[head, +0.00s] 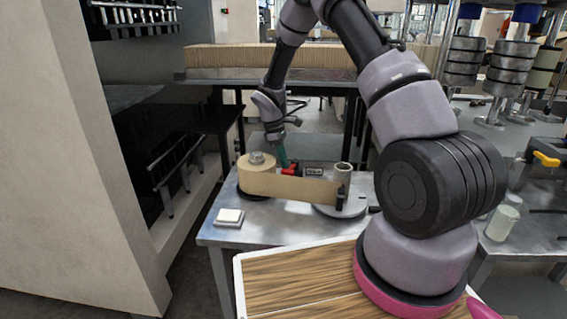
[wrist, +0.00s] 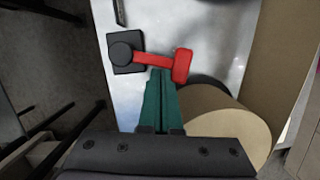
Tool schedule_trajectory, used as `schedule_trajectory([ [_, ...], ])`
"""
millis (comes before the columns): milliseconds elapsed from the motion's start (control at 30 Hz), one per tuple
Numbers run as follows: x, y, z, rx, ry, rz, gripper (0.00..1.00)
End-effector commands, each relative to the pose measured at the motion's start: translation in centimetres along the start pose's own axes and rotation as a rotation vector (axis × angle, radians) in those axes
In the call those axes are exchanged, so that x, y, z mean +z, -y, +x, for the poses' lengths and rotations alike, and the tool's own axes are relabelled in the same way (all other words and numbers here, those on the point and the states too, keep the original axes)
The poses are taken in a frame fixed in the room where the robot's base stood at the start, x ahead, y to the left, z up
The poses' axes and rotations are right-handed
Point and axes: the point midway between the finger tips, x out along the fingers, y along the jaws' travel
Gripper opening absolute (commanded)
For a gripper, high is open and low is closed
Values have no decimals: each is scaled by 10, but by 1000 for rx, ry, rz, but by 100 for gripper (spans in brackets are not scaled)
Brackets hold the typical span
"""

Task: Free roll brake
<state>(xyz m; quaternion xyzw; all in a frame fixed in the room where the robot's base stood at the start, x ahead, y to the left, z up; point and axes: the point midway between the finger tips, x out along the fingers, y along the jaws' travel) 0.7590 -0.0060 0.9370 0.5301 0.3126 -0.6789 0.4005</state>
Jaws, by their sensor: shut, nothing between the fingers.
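The roll brake is a red lever (wrist: 150,60) on a black pivot block (wrist: 126,52), seen in the wrist view. Its wider red end lies to the right, close to the kraft roll (wrist: 225,122). My gripper (wrist: 160,74) has green fingers, shut and empty, with the tips right at the lever's lower edge near the wide end. I cannot tell whether they touch it. In the head view the gripper (head: 285,164) points down behind the roll (head: 256,172), beside the red lever (head: 290,170). The paper partly hides the lever's base there.
Kraft paper (head: 300,189) runs from the roll to a grey post (head: 343,174) on the metal table (head: 270,229). A small white-topped block (head: 229,217) sits at the front left. A dark rack (head: 175,170) stands left of the table. A wooden-topped surface (head: 300,285) is in front.

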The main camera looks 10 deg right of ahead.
Motion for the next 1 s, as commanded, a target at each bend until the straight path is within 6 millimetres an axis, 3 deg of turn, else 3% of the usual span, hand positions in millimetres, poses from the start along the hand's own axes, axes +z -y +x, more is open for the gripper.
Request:
schedule_trajectory([
  [267,9,4,2,37,1,-149,0],
  [1000,42,6,11,189,1,-761,0],
])
